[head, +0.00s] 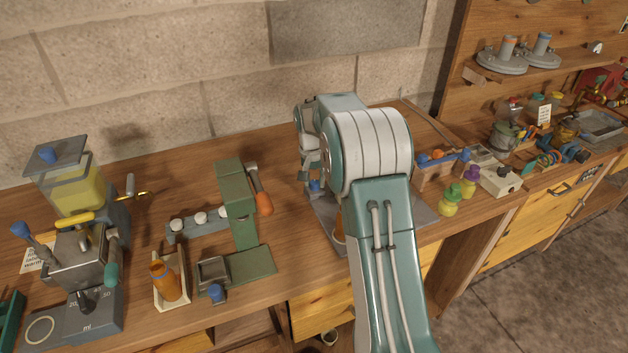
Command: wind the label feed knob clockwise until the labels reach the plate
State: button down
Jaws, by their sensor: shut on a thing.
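My arm reaches over the bench and hides much of what is behind it. My gripper (314,176) points down left of the arm's big joint, small and partly hidden. It is shut on a small blue knob (316,187), of which only a bit shows. The knob is over a grey base plate (421,214) that sticks out on both sides of my arm. An orange-brown rounded thing (338,226) shows at the arm's left edge on that base. The labels and the plate they run to cannot be made out behind my arm.
Yellow-green and purple bottles (450,201) stand right, near the front edge. A block wall closes the back.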

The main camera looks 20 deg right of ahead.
jog(key=m, duration=0.6)
jog(key=shift+s+f+m+g, duration=0.2)
jog(key=shift+m+g, duration=0.1)
jog(key=m, duration=0.5)
jog(key=shift+y, duration=0.3)
jog(key=shift+c, duration=1.9)
grip_release()
jog(key=shift+w, duration=0.1)
jog(key=shift+a+r, duration=0.1)
jog(key=shift+r, duration=0.1)
notch_tip(320, 180, up, 12)
jog(key=shift+w, duration=0.4)
